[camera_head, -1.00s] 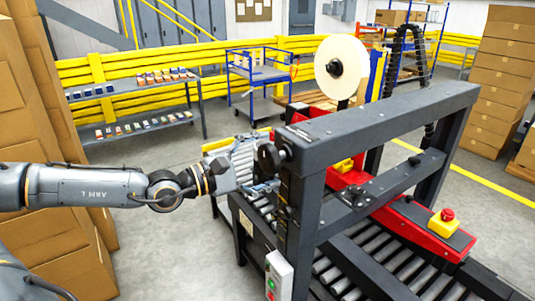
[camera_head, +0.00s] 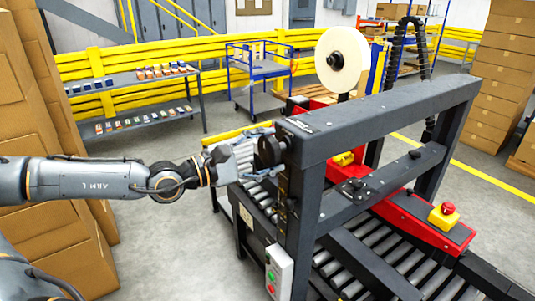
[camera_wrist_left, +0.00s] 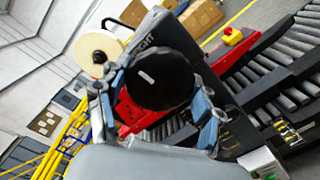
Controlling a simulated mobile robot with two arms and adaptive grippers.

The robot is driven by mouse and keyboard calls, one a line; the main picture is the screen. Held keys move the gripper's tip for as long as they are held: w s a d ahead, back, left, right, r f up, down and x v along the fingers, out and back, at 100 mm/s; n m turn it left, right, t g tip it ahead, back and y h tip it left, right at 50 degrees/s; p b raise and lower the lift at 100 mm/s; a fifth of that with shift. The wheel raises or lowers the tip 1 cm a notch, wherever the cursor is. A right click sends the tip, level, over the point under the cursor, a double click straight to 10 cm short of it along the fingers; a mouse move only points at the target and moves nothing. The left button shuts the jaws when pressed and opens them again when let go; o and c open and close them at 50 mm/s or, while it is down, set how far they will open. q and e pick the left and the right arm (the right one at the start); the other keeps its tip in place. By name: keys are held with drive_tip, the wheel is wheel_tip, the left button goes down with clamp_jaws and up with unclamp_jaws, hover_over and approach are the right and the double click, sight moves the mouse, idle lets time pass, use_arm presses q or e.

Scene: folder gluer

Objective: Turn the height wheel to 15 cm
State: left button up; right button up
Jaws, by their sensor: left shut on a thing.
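The height wheel (camera_head: 269,151) is a black round wheel on the near left post of the machine's dark frame (camera_head: 301,205). In the left wrist view the wheel (camera_wrist_left: 160,72) fills the middle and bears a small white mark. My left gripper (camera_head: 262,150) comes from the left and is shut on the wheel. One finger shows at its upper side in the head view. In the wrist view the fingers (camera_wrist_left: 160,98) lie on opposite sides of the wheel. Lettering on the frame behind is partly hidden by the wheel. No height reading is legible. My right gripper is not in view.
A control box (camera_head: 279,271) with green and red buttons hangs low on the near post. A roller conveyor (camera_head: 385,245) runs under the frame. A yellow box with a red button (camera_head: 444,217) sits on the red guard. Stacked cartons (camera_head: 75,190) stand at left.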

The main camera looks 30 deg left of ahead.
use_arm(q)
drive_tip(key=n+b, duration=0.3)
drive_tip(key=b, duration=0.2)
drive_tip(key=n+b, duration=0.2)
drive_tip(key=b, duration=0.1)
drive_tip(key=shift+f+n, duration=0.3)
drive_tip(key=shift+f, duration=0.05)
drive_tip(key=n+b, duration=0.2)
drive_tip(key=n, duration=0.1)
drive_tip(key=shift+r+n+t+b, duration=0.15)
drive_tip(key=shift+n+t+b, duration=0.15)
drive_tip(key=shift+b, duration=0.1)
drive_tip(key=n+b, duration=0.1)
drive_tip(key=n, duration=0.3)
drive_tip(key=shift+r+n, duration=0.1)
drive_tip(key=shift+n, duration=0.3)
drive_tip(key=n, duration=0.3)
drive_tip(key=shift+t+b, duration=0.3)
drive_tip(key=shift+b, duration=0.1)
drive_tip(key=n, duration=0.3)
drive_tip(key=shift+r+n+y, duration=0.1)
drive_tip(key=shift+n+y, duration=0.3)
drive_tip(key=n, duration=0.6)
drive_tip(key=shift+n+y, duration=0.3)
drive_tip(key=shift+n, duration=0.1)
drive_tip(key=n, duration=1.3)
drive_tip(key=shift+y, duration=0.3)
